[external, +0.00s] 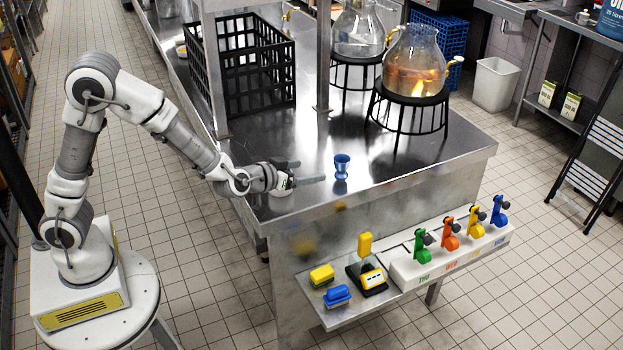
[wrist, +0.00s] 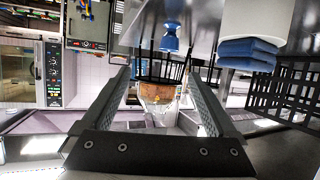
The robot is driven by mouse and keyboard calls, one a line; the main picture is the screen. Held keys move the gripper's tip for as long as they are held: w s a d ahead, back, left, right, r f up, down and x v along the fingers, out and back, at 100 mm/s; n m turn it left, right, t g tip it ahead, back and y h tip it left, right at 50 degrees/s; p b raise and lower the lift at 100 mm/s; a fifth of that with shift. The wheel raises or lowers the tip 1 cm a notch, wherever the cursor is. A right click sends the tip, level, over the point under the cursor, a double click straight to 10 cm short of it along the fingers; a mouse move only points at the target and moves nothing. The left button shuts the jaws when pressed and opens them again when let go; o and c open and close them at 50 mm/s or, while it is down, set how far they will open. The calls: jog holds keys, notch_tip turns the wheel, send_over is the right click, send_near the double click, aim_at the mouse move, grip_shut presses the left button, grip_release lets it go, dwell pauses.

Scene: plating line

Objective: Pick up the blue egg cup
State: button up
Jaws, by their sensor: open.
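The blue egg cup (external: 342,165) stands upright on the steel counter, close to its front edge. In the wrist view the blue egg cup (wrist: 171,36) shows at the top, above the space between the fingers. My gripper (external: 309,171) is held low over the counter, to the left of the cup. The fingers point towards the cup and are apart from it. In the wrist view my gripper (wrist: 158,72) is open, with nothing between its fingers.
Glass dispensers (external: 416,62) stand on black wire stands (external: 402,118) behind the cup. A black crate (external: 262,62) is at the back left. A lower shelf in front holds colored levers (external: 450,236) and sponge-like blocks (external: 337,295). The counter around the cup is clear.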

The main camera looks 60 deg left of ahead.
jog(key=f, duration=0.1)
jog(key=b, duration=0.2)
send_near(346, 160)
jog(key=shift+w+f+y, duration=0.2)
jog(key=shift+w+f, duration=0.2)
jog(key=shift+w, duration=0.2)
jog(key=shift+w+f+y, duration=0.2)
jog(key=shift+w+f, duration=0.25)
jog(key=shift+w, duration=0.15)
jog(key=shift+a+r+x, duration=0.1)
jog(key=shift+r+x, duration=0.05)
jog(key=shift+x, duration=1.15)
jog(key=shift+a+r+x, duration=0.1)
jog(key=shift+r+x, duration=0.05)
jog(key=shift+x, duration=1.2)
jog(key=c, duration=1.4)
jog(key=shift+c, duration=0.2)
